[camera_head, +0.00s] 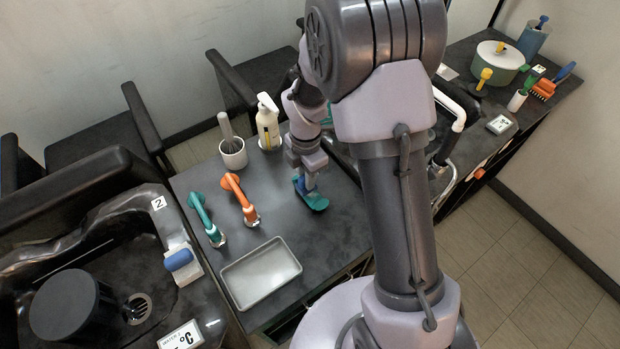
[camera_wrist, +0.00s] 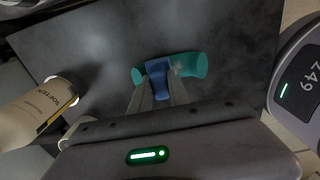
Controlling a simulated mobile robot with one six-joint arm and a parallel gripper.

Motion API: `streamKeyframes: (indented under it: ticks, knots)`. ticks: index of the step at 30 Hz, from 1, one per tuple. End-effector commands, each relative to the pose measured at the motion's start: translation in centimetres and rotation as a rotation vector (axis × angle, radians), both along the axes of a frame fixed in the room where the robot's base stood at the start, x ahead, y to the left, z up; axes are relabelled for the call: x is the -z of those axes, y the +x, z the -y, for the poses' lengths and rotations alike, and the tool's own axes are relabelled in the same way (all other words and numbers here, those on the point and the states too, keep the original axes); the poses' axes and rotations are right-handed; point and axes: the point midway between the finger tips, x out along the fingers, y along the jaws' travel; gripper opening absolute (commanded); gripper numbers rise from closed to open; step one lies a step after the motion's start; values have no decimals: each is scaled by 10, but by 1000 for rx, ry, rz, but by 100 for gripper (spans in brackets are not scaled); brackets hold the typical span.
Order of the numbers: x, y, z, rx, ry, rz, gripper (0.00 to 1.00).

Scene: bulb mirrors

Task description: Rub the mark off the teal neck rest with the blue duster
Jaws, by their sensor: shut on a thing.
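My gripper (camera_head: 305,170) is shut on the blue duster (camera_wrist: 158,80), which sits between the two fingers in the wrist view. In the head view a little of the duster (camera_head: 309,184) shows below the fingers. The teal neck rest (camera_head: 317,202) lies on the dark counter right under the duster. In the wrist view the neck rest (camera_wrist: 192,65) shows on both sides of the duster, which covers its middle. The duster is at or just over the neck rest; I cannot tell if they touch.
Teal (camera_head: 203,218) and orange (camera_head: 240,199) hand showers and a grey tray (camera_head: 261,272) are to the left. Bare counter lies between tray and neck rest.

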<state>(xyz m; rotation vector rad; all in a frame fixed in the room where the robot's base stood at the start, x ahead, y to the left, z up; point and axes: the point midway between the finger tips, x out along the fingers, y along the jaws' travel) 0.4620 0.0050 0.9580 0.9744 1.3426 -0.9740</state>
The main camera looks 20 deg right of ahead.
Motion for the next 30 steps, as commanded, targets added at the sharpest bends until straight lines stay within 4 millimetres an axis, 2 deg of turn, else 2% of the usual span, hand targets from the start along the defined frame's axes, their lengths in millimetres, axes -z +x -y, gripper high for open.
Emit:
streamKeyframes:
  ticks: [16,30]
  knots:
    - [0,-30,10,0,0,0,0]
    - [-1,-1,0,0,0,0,0]
